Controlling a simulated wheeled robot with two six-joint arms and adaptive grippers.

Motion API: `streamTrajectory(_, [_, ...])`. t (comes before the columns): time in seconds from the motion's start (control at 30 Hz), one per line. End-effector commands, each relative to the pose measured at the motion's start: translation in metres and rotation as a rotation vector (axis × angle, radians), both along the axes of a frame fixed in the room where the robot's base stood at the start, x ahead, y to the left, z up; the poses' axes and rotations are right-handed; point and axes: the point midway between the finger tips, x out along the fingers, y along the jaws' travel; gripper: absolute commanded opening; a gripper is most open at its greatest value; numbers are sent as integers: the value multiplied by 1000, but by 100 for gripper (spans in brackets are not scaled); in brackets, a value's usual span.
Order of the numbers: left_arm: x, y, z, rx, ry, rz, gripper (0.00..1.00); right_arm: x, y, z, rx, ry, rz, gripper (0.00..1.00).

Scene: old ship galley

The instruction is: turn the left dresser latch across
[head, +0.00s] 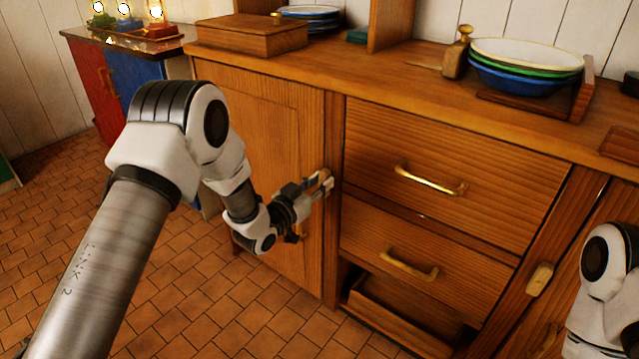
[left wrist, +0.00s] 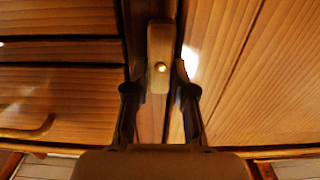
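The left dresser latch (head: 321,177) is a small tan wooden bar on the frame between the left door (head: 262,125) and the drawers. In the left wrist view the latch (left wrist: 160,45) stands upright, lengthwise along the post, with a brass pivot at its middle. My left gripper (head: 325,188) is at the latch. Its two fingers (left wrist: 157,82) are apart, one on each side of the latch's near end. Narrow gaps seem to show beside the bar; I cannot tell whether either finger touches it. My right gripper is outside the view; only part of my right arm shows.
Two drawers with brass handles (head: 430,180) (head: 408,264) are right of the latch. Another wooden latch (head: 540,278) is farther right, near my right arm. Stacked bowls (head: 525,66) and a wooden box (head: 250,36) stand on the dresser top. Tiled floor (head: 190,290) is clear in front.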

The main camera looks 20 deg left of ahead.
Motion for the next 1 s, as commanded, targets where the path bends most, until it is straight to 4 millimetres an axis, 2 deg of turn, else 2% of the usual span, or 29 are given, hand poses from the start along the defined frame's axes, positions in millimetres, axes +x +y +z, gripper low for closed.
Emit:
streamTrajectory(0.47, [0,-1,0,98,-35,0,0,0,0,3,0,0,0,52])
streamTrajectory(1.0, [-2,-6,-1,532,-194,0,0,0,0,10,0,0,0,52])
